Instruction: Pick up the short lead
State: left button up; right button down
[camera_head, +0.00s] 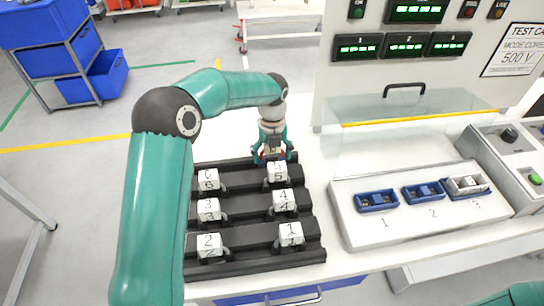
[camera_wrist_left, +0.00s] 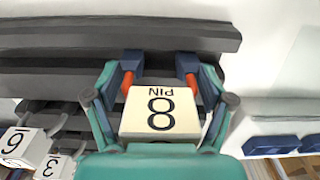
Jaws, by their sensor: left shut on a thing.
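My left gripper (camera_head: 273,152) is at the back right of the black rack (camera_head: 262,266), beside a white block (camera_head: 277,172) whose digit is hard to read. In the left wrist view my left gripper (camera_wrist_left: 160,88) has its red-padded fingers apart around a thing. A white block marked 8 and PIN (camera_wrist_left: 160,112) sits between them, close to the camera. No cord shows clearly, so I cannot tell how long this lead is. Other white blocks stand in the rack, marked 1 (camera_head: 290,234), 2 (camera_head: 209,246), 3 (camera_head: 208,210) and more. My right gripper is not in view.
A white panel with blue holders (camera_head: 376,201) numbered 1 to 3 stands right of the rack; holder 3 has a pale piece (camera_head: 468,184). A clear shield (camera_head: 400,110) with a black handle stands behind. Blue bins (camera_head: 95,76) are at the far left.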

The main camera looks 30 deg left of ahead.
pick_arm(q)
notch_tip(320, 180, up, 19)
jog(key=p, duration=0.1)
dwell(0.5)
